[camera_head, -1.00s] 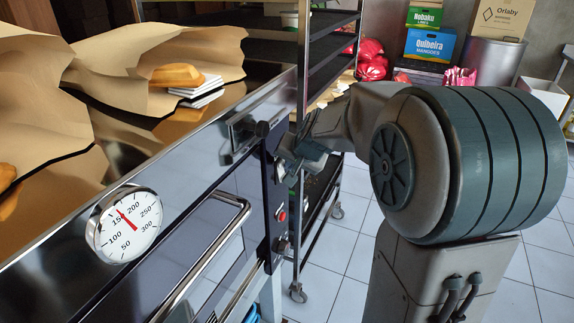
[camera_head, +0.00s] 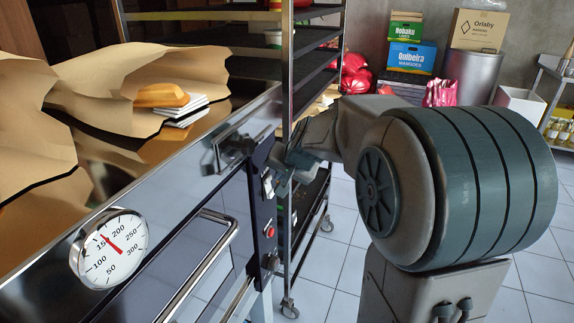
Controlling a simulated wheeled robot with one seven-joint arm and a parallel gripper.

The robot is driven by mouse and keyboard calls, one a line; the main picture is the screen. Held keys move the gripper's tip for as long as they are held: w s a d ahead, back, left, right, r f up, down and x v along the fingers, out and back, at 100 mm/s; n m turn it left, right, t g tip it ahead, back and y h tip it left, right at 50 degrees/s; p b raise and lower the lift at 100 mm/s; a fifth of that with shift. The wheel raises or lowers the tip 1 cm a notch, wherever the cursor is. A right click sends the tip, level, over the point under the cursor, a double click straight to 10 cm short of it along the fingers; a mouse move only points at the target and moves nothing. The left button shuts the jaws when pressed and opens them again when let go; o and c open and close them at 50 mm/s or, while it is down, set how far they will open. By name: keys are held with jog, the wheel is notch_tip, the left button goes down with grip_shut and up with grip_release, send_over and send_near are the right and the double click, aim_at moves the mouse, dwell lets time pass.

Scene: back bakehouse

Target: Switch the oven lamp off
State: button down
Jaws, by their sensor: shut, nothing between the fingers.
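The steel oven (camera_head: 185,232) fills the left, with a round dial gauge (camera_head: 109,249) and a bar handle (camera_head: 205,262) on its front. A dark upright control panel (camera_head: 262,215) is at the right end of that front. It carries a pale switch (camera_head: 267,184), a red button (camera_head: 269,231) and a knob (camera_head: 271,262) below it. Which control is the lamp's, and its setting, I cannot tell. My gripper (camera_head: 278,170) is shut and empty, close to the pale switch. Its tips are small and partly hidden; I cannot tell if they touch. The lamp is not visible.
Brown paper with a loaf (camera_head: 160,95) lies on the oven top. A dark wheeled rack (camera_head: 308,215) stands close behind my gripper. Boxes (camera_head: 411,58) and red bags (camera_head: 354,72) are at the back. Tiled floor (camera_head: 335,255) shows between rack and arm.

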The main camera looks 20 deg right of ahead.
jog(key=w+v, duration=0.1)
jog(key=v, duration=1)
jog(key=shift+s+r+b, duration=0.15)
jog(key=shift+r+b, duration=0.25)
jog(key=shift+r, duration=0.1)
jog(key=s+a+f+n+g, duration=0.1)
jog(key=s+f+n+g, duration=0.1)
jog(key=s+f, duration=0.5)
jog(key=s+a+f+n+g+h+p, duration=0.1)
jog(key=s+f, duration=0.5)
jog(key=s, duration=0.8)
jog(key=a+n+g, duration=0.1)
jog(key=n+g, duration=0.1)
jog(key=shift+s+a+f+n+h, duration=0.3)
jog(key=shift+f+n, duration=0.1)
